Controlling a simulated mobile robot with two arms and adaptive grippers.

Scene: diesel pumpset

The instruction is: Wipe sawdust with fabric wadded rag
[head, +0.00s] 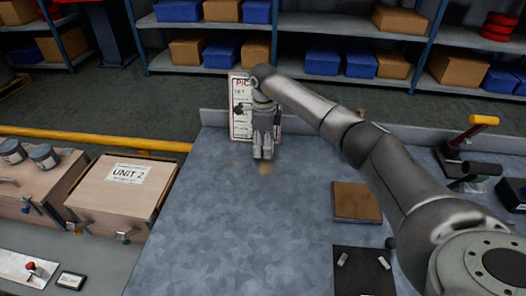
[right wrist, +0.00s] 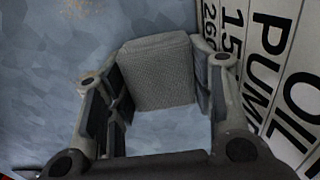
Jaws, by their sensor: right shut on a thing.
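My right gripper (head: 262,154) points down over the grey mottled worktop (head: 225,215), near its back edge. In the right wrist view my right gripper (right wrist: 162,82) is shut on a grey woven wadded rag (right wrist: 155,65), held between its two fingers. The rag cannot be made out clearly in the head view. A faint tan patch of sawdust (head: 264,169) lies on the worktop just in front of the gripper. Tan specks of sawdust (right wrist: 86,82) also show left of the fingers in the right wrist view. My left gripper is not in view.
A printed sign board (head: 240,105) stands right behind the gripper. A brown square board (head: 357,201) and a black mat (head: 362,272) with small metal parts lie at right. Clamps with handles (head: 484,120) stand at far right. The worktop's left and front are clear.

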